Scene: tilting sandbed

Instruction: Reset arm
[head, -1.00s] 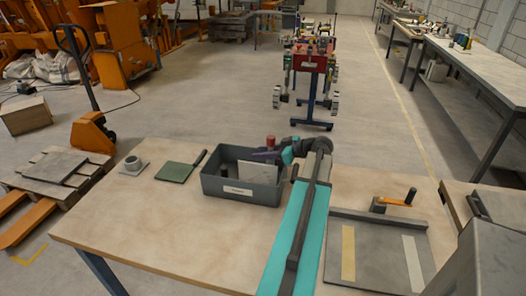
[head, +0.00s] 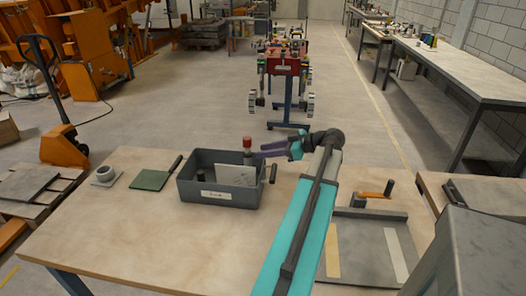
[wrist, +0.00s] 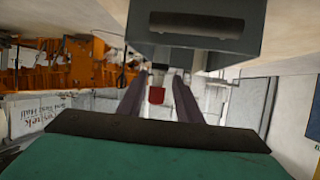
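My gripper (head: 264,151) is above and behind the right side of the dark grey bin (head: 230,198), with its purple fingers pointing left. My arm reaches over the table from the front.
The wooden table (head: 130,230) also carries a ring on a plate (head: 105,175), a green board (head: 149,180) and a grey tray (head: 373,213) with two strips. An orange-handled crank (head: 376,194) sits at the tray's back edge. The front left tabletop is clear.

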